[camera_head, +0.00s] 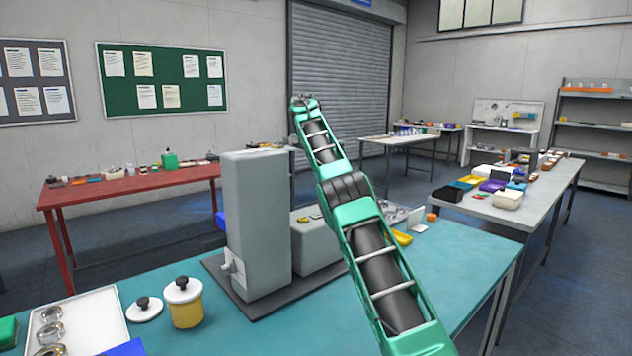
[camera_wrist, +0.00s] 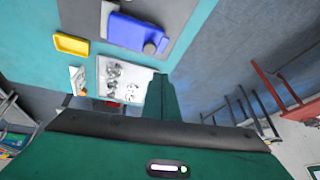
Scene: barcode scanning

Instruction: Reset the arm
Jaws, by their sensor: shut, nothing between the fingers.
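My arm stretches from the lower right up and away over the teal table (camera_head: 365,300) in the head view. Its far end is raised near the roller shutter in the picture, and the fingers cannot be made out there. In the wrist view my gripper (camera_wrist: 161,88) shows as a green housing with a narrow green finger part, shut, with nothing held. It is apart from the table things below. A grey upright machine (camera_head: 258,225) stands on a dark base plate left of my arm.
On the teal table are a yellow lidded jar (camera_head: 185,310), a loose lid (camera_head: 144,310) and a white tray (camera_head: 100,318) with metal rings. The wrist view shows a blue device (camera_wrist: 130,32), a yellow tray (camera_wrist: 71,45) and a parts tray (camera_wrist: 145,65). A red table (camera_head: 130,187) stands left.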

